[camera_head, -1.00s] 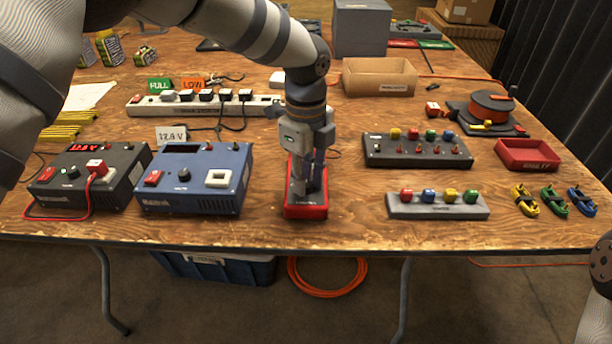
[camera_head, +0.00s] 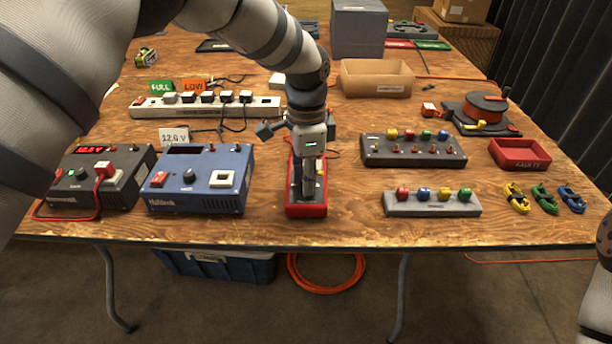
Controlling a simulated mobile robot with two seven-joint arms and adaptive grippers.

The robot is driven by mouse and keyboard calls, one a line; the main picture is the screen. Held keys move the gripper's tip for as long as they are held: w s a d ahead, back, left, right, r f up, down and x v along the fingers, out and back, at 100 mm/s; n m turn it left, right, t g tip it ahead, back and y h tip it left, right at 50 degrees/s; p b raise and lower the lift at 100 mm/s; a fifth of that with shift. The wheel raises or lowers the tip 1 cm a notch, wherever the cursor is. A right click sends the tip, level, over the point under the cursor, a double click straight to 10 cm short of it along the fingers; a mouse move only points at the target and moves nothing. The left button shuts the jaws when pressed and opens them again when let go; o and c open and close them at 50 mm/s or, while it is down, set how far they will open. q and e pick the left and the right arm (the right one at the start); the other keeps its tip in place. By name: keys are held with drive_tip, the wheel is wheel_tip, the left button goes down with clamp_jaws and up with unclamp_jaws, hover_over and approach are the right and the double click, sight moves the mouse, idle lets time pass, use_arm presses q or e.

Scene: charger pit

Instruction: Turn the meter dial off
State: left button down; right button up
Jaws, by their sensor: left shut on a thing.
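The red-cased meter (camera_head: 307,210) lies near the front edge of the wooden table, at its middle. My left gripper (camera_head: 308,192) points down over the meter, with its fingers close together on the dial area. It appears shut on the dial, which the fingers hide. The meter's display is also covered by my gripper. My right gripper is not in view; only part of my right arm shows at the right edge.
A blue charger (camera_head: 205,195) and a dark charger (camera_head: 100,178) stand left of the meter. A dark switch box (camera_head: 415,151), a grey rack (camera_head: 432,208) and a red tray (camera_head: 518,153) are to the right. A power strip (camera_head: 150,108) lies behind.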

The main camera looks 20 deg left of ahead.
use_arm(q)
drive_tip(key=shift+n, duration=1.1)
drive_tip(key=c, duration=1.4)
unclamp_jaws()
wheel_tip(320, 180, up, 12)
